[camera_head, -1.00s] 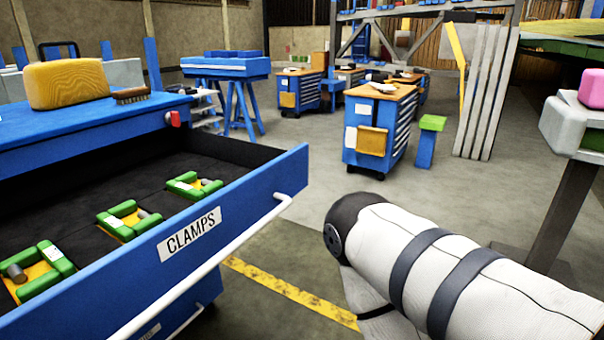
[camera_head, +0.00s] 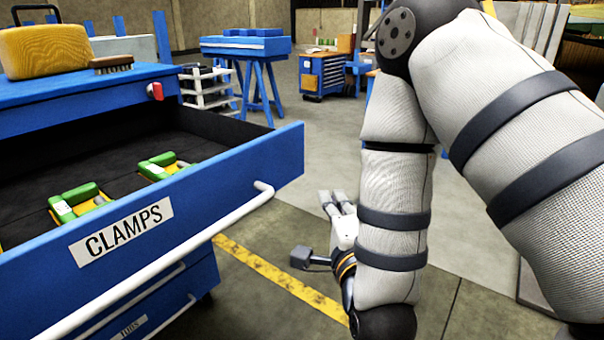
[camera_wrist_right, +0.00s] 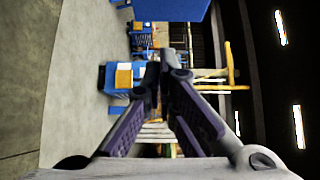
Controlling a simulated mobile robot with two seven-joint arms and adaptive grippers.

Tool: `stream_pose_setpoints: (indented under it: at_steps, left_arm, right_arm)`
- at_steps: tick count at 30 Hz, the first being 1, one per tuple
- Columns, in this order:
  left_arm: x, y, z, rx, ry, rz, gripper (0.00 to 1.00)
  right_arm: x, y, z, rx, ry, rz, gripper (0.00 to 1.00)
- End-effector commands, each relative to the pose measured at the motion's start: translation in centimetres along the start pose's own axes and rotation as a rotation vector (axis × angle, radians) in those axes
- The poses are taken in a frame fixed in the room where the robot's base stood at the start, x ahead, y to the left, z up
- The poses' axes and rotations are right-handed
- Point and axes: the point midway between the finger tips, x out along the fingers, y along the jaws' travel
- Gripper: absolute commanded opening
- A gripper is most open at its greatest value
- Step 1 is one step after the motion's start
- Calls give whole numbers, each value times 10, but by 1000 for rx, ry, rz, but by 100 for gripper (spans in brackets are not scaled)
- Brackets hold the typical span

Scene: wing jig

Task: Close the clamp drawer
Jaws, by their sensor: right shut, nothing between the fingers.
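The clamp drawer (camera_head: 215,190) is blue with a dark lining and a "CLAMPS" label (camera_head: 121,231). It stands pulled open from the blue cabinet (camera_head: 90,97) in the head view. Its white bar handle (camera_head: 170,258) runs along the front. Green and yellow clamps (camera_head: 166,165) lie inside. My right gripper (camera_head: 332,196) is to the right of the drawer front, apart from the handle, with my right arm bent down from the upper right. In the right wrist view its fingers (camera_wrist_right: 165,62) meet at the tips with nothing between them. My left gripper is out of view.
A yellow case (camera_head: 45,50) and a brush (camera_head: 111,64) lie on the cabinet top. A red knob (camera_head: 156,91) is on its edge. Blue trestles (camera_head: 247,50) and a workbench cart (camera_head: 325,75) stand behind. Floor with a yellow line (camera_head: 270,272) is open beside the drawer.

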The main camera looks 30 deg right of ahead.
Motion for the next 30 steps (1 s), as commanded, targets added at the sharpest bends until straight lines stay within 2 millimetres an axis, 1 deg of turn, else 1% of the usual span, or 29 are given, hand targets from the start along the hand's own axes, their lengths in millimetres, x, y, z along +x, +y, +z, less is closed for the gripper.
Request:
stream_pose_setpoints:
  at_steps: [2, 5, 12, 15, 18, 21, 25, 30]
  left_arm:
    - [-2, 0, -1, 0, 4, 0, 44]
    - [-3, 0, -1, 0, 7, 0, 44]
    - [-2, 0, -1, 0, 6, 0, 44]
    - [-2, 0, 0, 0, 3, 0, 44]
    - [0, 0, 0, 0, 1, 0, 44]
    - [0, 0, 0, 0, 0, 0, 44]
    - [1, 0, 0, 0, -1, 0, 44]
    - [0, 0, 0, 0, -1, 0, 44]
  right_arm:
    - [9, -3, 0, 3, 1, -7, 0]
    - [29, -4, 0, 2, 0, -8, 0]
    - [82, -2, 1, -2, -2, -5, 0]
    - [102, -1, 3, -3, -4, -2, 0]
    - [112, -1, 17, -2, -5, -1, 0]
    - [120, -1, 24, -3, -3, -1, 0]
    - [125, -1, 29, -3, -3, 0, 0]
    - [125, -1, 29, -2, -2, 1, 0]
